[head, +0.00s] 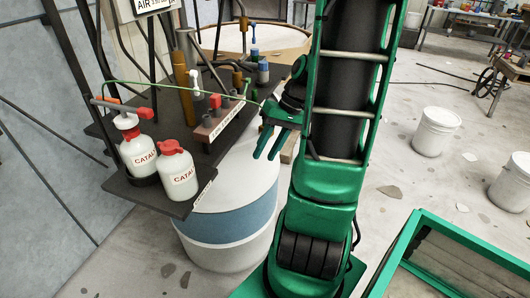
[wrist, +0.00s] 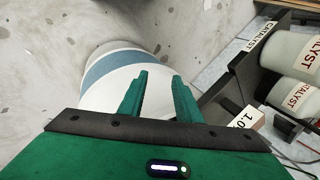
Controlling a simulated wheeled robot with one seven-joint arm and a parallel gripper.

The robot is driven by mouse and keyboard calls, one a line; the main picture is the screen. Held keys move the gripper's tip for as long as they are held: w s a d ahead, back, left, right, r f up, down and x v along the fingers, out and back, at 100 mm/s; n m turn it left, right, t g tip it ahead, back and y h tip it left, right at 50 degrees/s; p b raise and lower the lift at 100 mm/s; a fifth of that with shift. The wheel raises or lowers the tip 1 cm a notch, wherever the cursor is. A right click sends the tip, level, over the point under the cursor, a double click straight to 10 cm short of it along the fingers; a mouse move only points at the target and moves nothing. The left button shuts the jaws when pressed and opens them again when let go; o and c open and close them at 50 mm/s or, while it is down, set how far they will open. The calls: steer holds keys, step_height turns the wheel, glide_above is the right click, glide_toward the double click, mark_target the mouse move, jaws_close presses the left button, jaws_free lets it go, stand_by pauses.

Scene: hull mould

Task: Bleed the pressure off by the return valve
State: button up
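My gripper (head: 267,156) is open and empty, its green fingers pointing down beside the right edge of the dark pump rig shelf (head: 165,200). In the wrist view the fingers (wrist: 159,80) stand apart in front of a white drum with a blue band. A labelled strip (head: 228,122) runs along a row of small fittings, left of my gripper. I cannot tell which part is the return valve; the labels are too small to read.
Two white catalyst bottles (head: 140,152) with red tops stand at the shelf's near left end; they also show in the wrist view (wrist: 295,95). The drum (head: 230,215) stands under the shelf. White buckets (head: 436,130) and a green frame (head: 450,235) are to the right.

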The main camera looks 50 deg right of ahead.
steer(key=shift+s+a+r+g+h, duration=0.25)
steer(key=shift+s+a+r+g, duration=0.05)
steer(key=shift+s+a, duration=0.15)
steer(key=shift+s+a+r+g+h, duration=0.25)
steer(key=shift+s+a+g, duration=0.05)
steer(key=shift+s+a, duration=0.15)
